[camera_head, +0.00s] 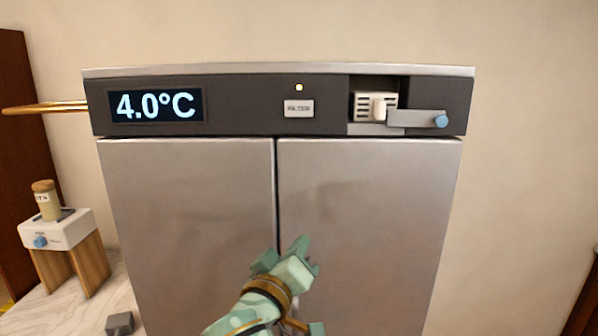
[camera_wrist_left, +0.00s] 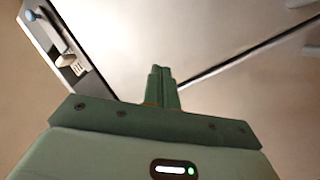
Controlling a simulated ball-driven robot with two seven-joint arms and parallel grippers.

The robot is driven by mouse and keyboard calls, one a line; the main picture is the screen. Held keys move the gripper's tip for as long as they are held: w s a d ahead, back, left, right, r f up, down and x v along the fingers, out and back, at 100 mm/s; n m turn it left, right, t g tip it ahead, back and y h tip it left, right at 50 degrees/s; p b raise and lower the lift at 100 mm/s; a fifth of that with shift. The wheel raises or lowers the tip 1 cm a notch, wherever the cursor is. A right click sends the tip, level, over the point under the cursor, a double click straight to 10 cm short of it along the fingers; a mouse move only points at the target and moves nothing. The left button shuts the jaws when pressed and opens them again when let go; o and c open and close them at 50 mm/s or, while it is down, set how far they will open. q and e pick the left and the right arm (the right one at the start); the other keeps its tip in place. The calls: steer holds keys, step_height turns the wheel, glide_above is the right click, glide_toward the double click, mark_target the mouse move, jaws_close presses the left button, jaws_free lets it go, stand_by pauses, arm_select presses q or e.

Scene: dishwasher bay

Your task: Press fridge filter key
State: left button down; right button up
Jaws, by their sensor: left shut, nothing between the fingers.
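The filter key (camera_head: 299,108) is a small pale rectangular button with dark lettering on the fridge's dark top panel. The fridge (camera_head: 190,220) has two closed steel doors. My left gripper (camera_head: 300,250) is in front of the right door near the gap between the doors, well below the key and apart from it. In the left wrist view its two green fingers (camera_wrist_left: 161,85) are together with nothing between them. My right gripper is not in view.
A display (camera_head: 155,105) reads 4.0°C at the panel's left. A recess with a white cartridge (camera_head: 378,106) and a grey lever with a blue knob (camera_head: 441,121) is right of the key. A small white device (camera_head: 58,230) on wooden supports stands at left, holding a jar (camera_head: 46,200).

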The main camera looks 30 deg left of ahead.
mark_target(299, 109)
arm_select(q)
step_height(299, 109, up, 21)
steer(key=s+d+n+t, duration=0.1)
steer(key=s+n+t, duration=0.1)
steer(key=n+t, duration=0.5)
steer(key=n, duration=0.4)
steer(key=shift+s+r+n, duration=0.2)
steer(key=shift+s+n, duration=0.1)
steer(key=shift+s, duration=0.05)
steer(key=shift+w+t, duration=0.15)
steer(key=shift+t, duration=0.15)
steer(key=shift+w+a+b, duration=0.25)
steer(key=shift+w+a, duration=0.5)
steer(key=shift+w, duration=0.45)
steer(key=shift+w+a+b, duration=0.25)
steer(key=shift+w+a, duration=0.5)
steer(key=shift+w, duration=0.5)
steer(key=shift+w+a+b, duration=0.25)
steer(key=shift+w+a, duration=0.5)
steer(key=shift+w, duration=0.45)
